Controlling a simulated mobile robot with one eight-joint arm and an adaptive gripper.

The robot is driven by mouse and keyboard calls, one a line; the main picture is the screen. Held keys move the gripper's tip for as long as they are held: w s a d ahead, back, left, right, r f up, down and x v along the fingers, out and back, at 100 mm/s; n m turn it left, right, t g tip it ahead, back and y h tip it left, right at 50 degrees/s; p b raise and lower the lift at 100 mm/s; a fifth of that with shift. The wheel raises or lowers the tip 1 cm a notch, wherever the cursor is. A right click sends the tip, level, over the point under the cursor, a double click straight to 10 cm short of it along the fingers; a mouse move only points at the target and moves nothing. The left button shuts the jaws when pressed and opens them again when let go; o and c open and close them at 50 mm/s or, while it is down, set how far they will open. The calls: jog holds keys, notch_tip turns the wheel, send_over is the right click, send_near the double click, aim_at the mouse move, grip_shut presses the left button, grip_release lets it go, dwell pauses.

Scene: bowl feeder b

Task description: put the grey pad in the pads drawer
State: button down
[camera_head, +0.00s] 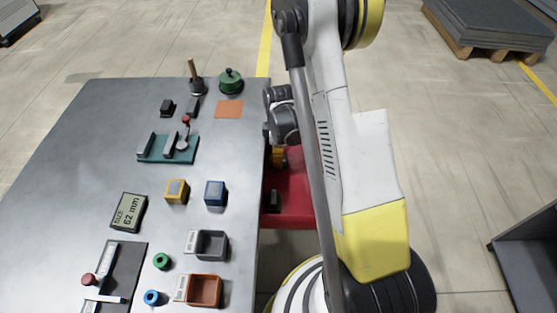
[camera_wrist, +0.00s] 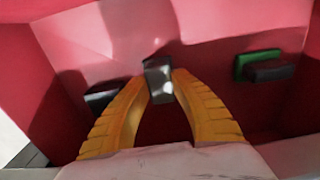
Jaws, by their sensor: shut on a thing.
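My gripper (camera_wrist: 159,92) is shut on the grey pad (camera_wrist: 158,80), which sits between the yellow fingertips. In the wrist view the pad is inside the open red drawer (camera_wrist: 95,45), with the drawer's walls around it. I cannot tell whether the pad touches the drawer floor. In the head view the red drawer (camera_head: 296,216) sticks out from the right side of the table. Part of my gripper (camera_head: 279,158) shows over the drawer there, and my arm hides the pad and much of the drawer.
In the drawer, a dark block (camera_wrist: 101,97) lies left of my fingers. A green piece (camera_wrist: 243,66) and a dark piece (camera_wrist: 268,71) lie to the right. The metal table (camera_head: 90,180) holds a teal fixture (camera_head: 152,158), a blue block (camera_head: 215,193) and open boxes.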

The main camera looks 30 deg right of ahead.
jog(key=shift+r, duration=0.1)
jog(key=shift+f, duration=0.25)
jog(key=c, duration=1.2)
grip_release()
jog(key=shift+r, duration=0.15)
